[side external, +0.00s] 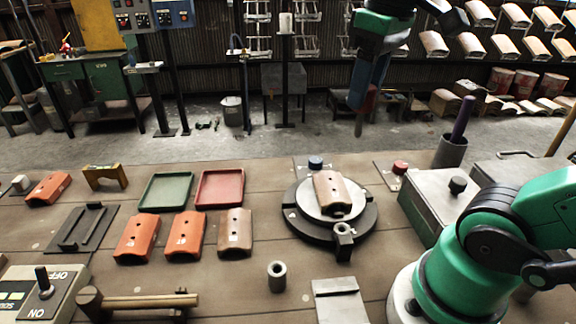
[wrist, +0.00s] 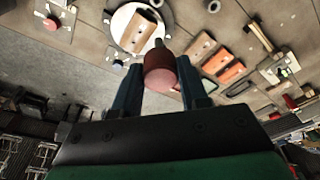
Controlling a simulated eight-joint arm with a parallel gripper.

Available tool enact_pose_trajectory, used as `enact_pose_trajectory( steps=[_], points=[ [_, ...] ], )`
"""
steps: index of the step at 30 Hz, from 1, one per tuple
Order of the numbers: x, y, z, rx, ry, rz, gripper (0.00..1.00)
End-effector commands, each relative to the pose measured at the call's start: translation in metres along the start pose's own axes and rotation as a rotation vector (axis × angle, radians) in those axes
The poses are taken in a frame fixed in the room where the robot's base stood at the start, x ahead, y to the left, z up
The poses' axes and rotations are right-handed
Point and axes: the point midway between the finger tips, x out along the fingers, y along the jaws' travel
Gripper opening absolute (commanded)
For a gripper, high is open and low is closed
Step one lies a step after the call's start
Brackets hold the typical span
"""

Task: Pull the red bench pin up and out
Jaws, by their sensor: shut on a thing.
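My gripper (side external: 362,106) hangs high above the far edge of the bench, pointing down. Its fingers are shut on a red pin (wrist: 160,72) with a rounded red body and a short grey tip. The wrist view shows the fingers on both sides of the red body. In the side view the pin (side external: 369,100) is dark and partly hidden by the fingers, with its thin tip pointing down, clear of the bench. A separate red knob (side external: 400,166) sits on a small plate at the bench's far edge; it also shows in the wrist view (wrist: 50,23).
A blue knob (side external: 316,162) sits on another plate. A round turntable (side external: 300,226) bears a brown tile (side external: 334,192). A cup (side external: 450,152) holding a purple rod and a grey box (side external: 428,205) stand to the right. Green (side external: 166,191) and red (side external: 219,187) trays lie left.

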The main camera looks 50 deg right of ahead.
Motion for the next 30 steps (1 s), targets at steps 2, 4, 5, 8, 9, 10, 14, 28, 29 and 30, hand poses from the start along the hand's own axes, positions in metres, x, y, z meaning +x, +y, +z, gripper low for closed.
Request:
enact_pose_trajectory(
  steps=[2,4,5,8,9,10,14,28,29,30],
  points=[
    [-0.004,0.0,-0.001,0.0,0.0,0.0,0.0],
    [-0.007,0.0,-0.001,0.0,0.0,0.0,0.0],
    [-0.008,0.0,-0.001,0.0,0.0,0.0,0.0],
    [-0.012,0.0,-0.002,0.0,0.0,0.0,0.0],
    [-0.014,0.0,-0.002,0.0,0.0,0.0,0.0],
    [-0.015,0.0,-0.002,0.0,0.0,0.0,0.0],
    [-0.021,0.0,-0.003,0.0,0.0,0.0,0.0],
    [-0.026,0.0,-0.004,0.0,0.0,0.0,0.0],
    [-0.026,0.0,-0.004,0.0,0.0,0.0,0.0],
    [-0.026,0.0,-0.004,0.0,0.0,0.0,0.0]
  ],
)
